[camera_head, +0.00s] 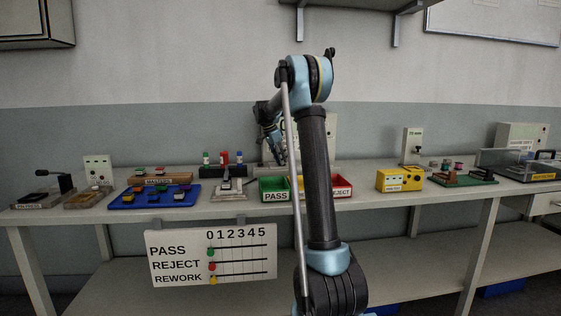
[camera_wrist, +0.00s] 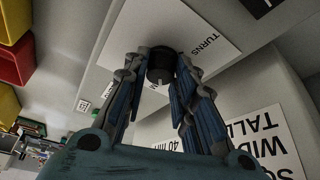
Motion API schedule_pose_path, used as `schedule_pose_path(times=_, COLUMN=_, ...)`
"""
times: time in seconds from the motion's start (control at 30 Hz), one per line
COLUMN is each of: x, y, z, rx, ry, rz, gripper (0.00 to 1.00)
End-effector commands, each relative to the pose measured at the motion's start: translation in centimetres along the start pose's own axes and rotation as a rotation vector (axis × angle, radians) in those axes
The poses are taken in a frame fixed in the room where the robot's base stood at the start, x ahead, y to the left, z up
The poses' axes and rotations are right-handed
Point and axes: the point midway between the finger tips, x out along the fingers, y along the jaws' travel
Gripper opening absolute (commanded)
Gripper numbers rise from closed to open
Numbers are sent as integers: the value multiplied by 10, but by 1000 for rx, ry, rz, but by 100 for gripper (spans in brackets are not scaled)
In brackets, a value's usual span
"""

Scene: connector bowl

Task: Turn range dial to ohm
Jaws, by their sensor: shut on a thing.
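My gripper (camera_wrist: 160,66) is shut on a round black knob (camera_wrist: 162,58) in the wrist view, with one finger on each side of it. The knob sits on a white plate (camera_wrist: 205,25) printed "TURNS", on a pale grey housing. In the head view my gripper (camera_head: 280,155) is small, at the back of the bench in front of a pale box (camera_head: 327,150). My arm covers part of that box. No ohm mark can be read in either view.
Green PASS bin (camera_head: 274,190) and red REJECT bin (camera_head: 342,187) stand in front of the box. A yellow instrument (camera_head: 401,180) stands to the right. A blue tray (camera_head: 126,201) and a small stand (camera_head: 228,190) are to the left. A PASS/REJECT/REWORK board (camera_head: 262,255) hangs at the bench front.

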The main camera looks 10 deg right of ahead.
Motion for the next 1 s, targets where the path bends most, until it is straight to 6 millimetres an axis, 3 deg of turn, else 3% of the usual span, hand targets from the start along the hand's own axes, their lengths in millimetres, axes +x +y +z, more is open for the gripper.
schedule_pose_path(times=0.3, x=0, y=-3, z=1, rx=107, ry=-2, rz=40, gripper=1)
schedule_pose_path(times=0.83, x=-1, y=-3, z=2, rx=128, ry=-2, rz=49, gripper=1)
schedule_pose_path(times=0.87, x=-1, y=-3, z=2, rx=128, ry=-2, rz=48, gripper=27)
schedule_pose_path(times=0.9, x=-1, y=-4, z=2, rx=127, ry=-2, rz=48, gripper=36)
schedule_pose_path(times=0.93, x=-1, y=-3, z=2, rx=127, ry=-2, rz=48, gripper=43)
schedule_pose_path(times=1.0, x=-1, y=-3, z=2, rx=128, ry=-2, rz=49, gripper=45)
